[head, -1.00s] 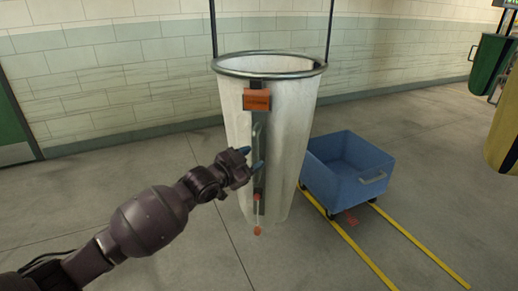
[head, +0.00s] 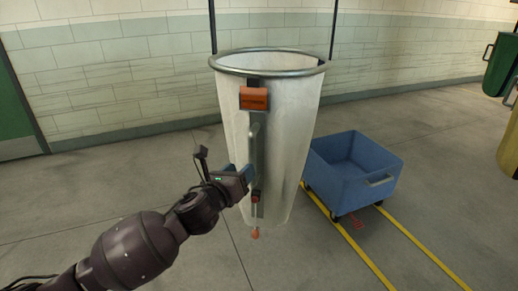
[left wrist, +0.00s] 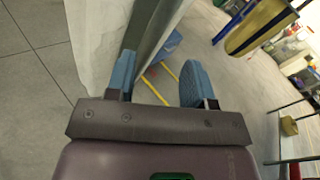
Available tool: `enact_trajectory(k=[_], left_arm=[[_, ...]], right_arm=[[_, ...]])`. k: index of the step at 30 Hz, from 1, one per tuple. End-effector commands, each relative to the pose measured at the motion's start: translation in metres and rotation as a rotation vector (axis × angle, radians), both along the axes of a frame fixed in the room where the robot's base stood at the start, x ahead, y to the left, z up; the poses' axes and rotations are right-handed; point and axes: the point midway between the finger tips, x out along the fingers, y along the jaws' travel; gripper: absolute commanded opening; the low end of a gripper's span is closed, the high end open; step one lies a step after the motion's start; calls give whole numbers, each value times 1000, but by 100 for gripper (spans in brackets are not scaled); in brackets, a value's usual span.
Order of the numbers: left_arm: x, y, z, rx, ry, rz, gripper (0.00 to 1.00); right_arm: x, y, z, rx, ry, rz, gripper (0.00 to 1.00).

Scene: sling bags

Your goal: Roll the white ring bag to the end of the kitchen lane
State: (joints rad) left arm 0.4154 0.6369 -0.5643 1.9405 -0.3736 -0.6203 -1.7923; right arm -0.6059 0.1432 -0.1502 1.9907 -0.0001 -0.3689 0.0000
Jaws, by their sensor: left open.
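The white ring bag (head: 290,140) hangs upright from a round metal ring on two dark rods. Its front has an orange block (head: 254,98), a vertical grey handle strip (head: 257,145) and a small orange knob (head: 255,233) at the bottom. My left gripper (head: 246,178) is beside the lower part of the strip. In the left wrist view, its blue fingers (left wrist: 158,80) are spread apart, with the grey strip (left wrist: 156,28) showing beyond the gap and the bag (left wrist: 95,40) on the left. Contact cannot be told. My right gripper is not in view.
A blue wheeled cart (head: 352,180) stands close to the bag's right, by yellow floor lines (head: 412,243). A green bag (head: 503,65) and a yellow bag (head: 510,150) are at the right edge. A tiled wall (head: 120,80) runs behind. The floor at left is clear.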

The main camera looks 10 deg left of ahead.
Motion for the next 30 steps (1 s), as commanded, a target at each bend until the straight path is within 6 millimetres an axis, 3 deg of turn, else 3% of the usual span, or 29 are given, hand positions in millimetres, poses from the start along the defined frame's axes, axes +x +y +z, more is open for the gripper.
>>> enact_trajectory(k=[4,11,30], left_arm=[[-8,5,4,190,-77,30,48],[-5,6,7,268,-108,44,48],[85,-14,5,264,-105,44,48]], right_arm=[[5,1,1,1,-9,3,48],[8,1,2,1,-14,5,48],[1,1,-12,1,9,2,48]])
